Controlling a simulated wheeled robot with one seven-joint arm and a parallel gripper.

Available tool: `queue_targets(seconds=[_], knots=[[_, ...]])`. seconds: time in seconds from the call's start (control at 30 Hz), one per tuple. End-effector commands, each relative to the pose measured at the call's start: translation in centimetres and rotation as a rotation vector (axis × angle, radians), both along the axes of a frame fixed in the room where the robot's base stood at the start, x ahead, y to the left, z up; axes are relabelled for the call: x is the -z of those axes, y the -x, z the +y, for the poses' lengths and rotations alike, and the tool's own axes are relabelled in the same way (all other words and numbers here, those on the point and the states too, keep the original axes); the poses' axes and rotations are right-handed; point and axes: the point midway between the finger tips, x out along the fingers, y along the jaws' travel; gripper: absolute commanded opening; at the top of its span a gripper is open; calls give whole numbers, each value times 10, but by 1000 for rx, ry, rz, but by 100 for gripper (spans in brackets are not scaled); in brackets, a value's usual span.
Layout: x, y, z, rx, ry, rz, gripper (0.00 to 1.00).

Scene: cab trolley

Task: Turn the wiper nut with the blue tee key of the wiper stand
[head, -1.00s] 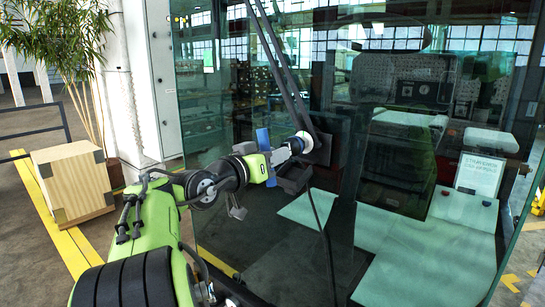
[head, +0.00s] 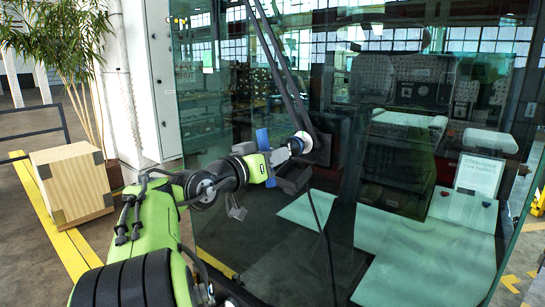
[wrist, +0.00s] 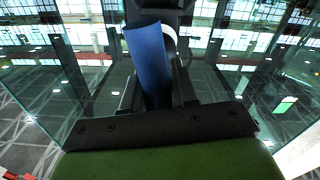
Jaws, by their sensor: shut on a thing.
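The blue tee key (head: 263,139) is at the end of my arm in the head view, in front of the cab glass. Its blue bar fills the middle of the wrist view (wrist: 149,58), slightly tilted. My gripper (head: 284,158) is shut on the tee key; its dark fingers flank the blue bar in the wrist view (wrist: 156,90). A pale round end (head: 304,139) lies at the foot of the wiper arm (head: 283,75). The wiper nut is hidden there, so I cannot tell how the key sits on it.
The cab's glass front (head: 225,100) stands close behind my gripper. A dark cable (head: 322,220) hangs below it. A wooden crate (head: 72,185) stands on the floor at left, beside a potted plant (head: 62,45). A sign (head: 479,175) shows at right.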

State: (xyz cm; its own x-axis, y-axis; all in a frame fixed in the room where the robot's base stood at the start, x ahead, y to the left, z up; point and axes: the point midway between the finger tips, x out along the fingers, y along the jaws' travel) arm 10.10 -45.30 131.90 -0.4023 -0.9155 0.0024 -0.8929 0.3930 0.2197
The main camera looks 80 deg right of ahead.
Motion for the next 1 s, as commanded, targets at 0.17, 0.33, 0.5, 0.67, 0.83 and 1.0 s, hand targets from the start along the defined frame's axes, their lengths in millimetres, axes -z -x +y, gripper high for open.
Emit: queue_targets(seconds=[0.17,0.33,0.5,0.67,0.83,1.0], knots=[[-1,2,-4,2,3,0,0],[-1,4,-8,2,3,-1,0],[-2,5,-12,2,3,-1,0],[-2,8,-16,2,3,-1,0],[-2,9,-20,2,3,-1,0],[-1,11,-24,2,3,0,0]])
